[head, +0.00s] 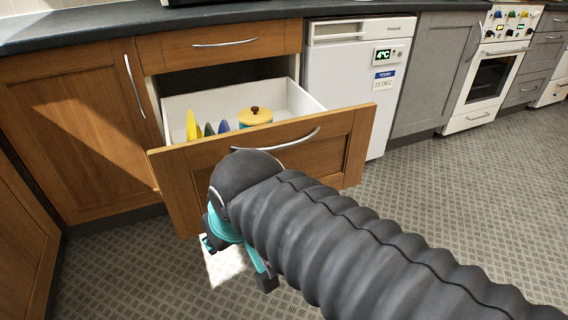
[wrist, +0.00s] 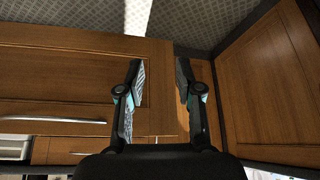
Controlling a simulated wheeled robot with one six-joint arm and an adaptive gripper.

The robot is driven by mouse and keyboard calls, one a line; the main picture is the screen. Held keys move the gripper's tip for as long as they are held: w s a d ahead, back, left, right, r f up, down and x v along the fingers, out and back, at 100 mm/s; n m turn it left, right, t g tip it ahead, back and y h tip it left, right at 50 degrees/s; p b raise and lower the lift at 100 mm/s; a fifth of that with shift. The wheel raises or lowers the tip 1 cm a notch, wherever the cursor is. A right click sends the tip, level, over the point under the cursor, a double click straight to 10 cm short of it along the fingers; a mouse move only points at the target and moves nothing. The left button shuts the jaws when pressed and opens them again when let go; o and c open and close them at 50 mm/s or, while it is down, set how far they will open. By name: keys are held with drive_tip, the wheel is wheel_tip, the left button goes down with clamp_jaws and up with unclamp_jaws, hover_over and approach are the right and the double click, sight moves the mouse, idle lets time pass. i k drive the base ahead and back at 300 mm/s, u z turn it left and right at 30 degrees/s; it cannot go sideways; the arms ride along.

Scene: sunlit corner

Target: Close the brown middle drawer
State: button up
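The brown middle drawer (head: 190,180) is pulled well out, below a shut, shallower drawer (head: 225,42). Its white inside holds upright plates (head: 193,125) and a yellow pot with a brown lid (head: 256,116). Its metal handle (head: 265,142) is partly hidden by my arm. My gripper (head: 238,262) is low in front of the drawer front's left part, largely hidden by its own wrist. In the wrist view, the fingers of my gripper (wrist: 158,70) are apart, with the drawer front (wrist: 80,80) and its side edge between them in the picture. Contact cannot be told.
A brown cabinet door (head: 85,120) stands left of the drawer, with another cabinet (head: 22,240) at the left edge. A white fridge (head: 345,85) is to the right, then a grey cabinet and a cooker (head: 493,85). The patterned floor (head: 450,200) is clear on the right.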

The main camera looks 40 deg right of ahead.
sight(331, 147)
drive_tip(key=z, duration=2.1)
drive_tip(key=k, duration=0.85)
drive_tip(key=u, duration=1.5)
